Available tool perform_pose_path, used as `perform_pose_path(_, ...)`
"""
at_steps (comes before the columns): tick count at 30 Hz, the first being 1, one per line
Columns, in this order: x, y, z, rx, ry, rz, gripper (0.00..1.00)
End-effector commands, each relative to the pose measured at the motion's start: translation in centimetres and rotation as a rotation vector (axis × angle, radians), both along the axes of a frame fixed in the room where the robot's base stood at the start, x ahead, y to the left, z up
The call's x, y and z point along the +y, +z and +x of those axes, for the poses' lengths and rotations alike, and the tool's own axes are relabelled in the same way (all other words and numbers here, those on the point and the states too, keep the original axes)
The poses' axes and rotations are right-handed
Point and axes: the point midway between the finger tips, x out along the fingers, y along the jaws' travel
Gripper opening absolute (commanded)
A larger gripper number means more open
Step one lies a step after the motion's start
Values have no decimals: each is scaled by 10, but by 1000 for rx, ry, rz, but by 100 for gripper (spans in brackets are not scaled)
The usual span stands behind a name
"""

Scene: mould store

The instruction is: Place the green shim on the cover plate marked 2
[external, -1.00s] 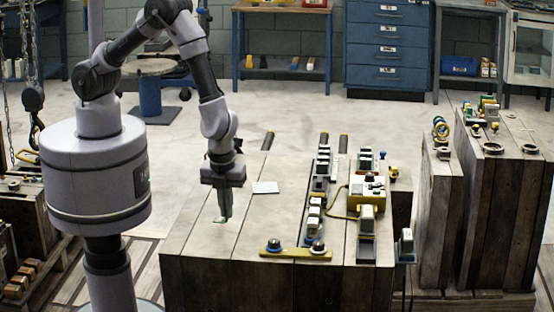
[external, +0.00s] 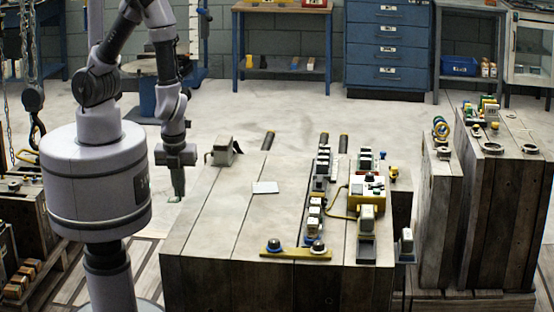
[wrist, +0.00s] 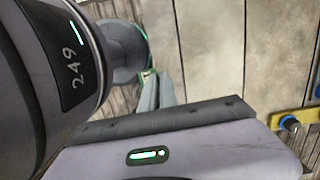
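My gripper (external: 176,194) is at the left, beside the left edge of the large wooden-sided block, pointing down. Its fingers look closed together, with a small bit of green, the green shim (external: 174,200), at their tips. In the wrist view the grey fingers (wrist: 150,92) also look closed, with a little green near their ends; most of the shim is hidden. I cannot make out a cover plate marked 2. A small pale plate (external: 265,187) lies flat on the block top, with no readable mark.
The large block (external: 225,215) has a mostly clear left top. Rows of small parts, a yellow box (external: 367,193) and a yellow bar (external: 295,253) occupy its right side. A grey device (external: 222,151) stands at its back left corner. Taller blocks (external: 495,200) stand right.

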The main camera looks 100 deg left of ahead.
Motion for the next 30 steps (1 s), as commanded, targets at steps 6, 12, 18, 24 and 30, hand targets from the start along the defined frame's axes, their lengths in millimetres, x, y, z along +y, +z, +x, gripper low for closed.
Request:
perform_pose_path(6,68,6,37,-16,578,12,0)
perform_pose_path(12,146,8,54,-10,1198,5,0)
perform_pose_path(18,185,7,58,-1,1507,-11,0)
perform_pose_path(24,205,-2,107,-3,1533,-15,0)
perform_pose_path(30,228,-9,172,-1,1529,-15,0)
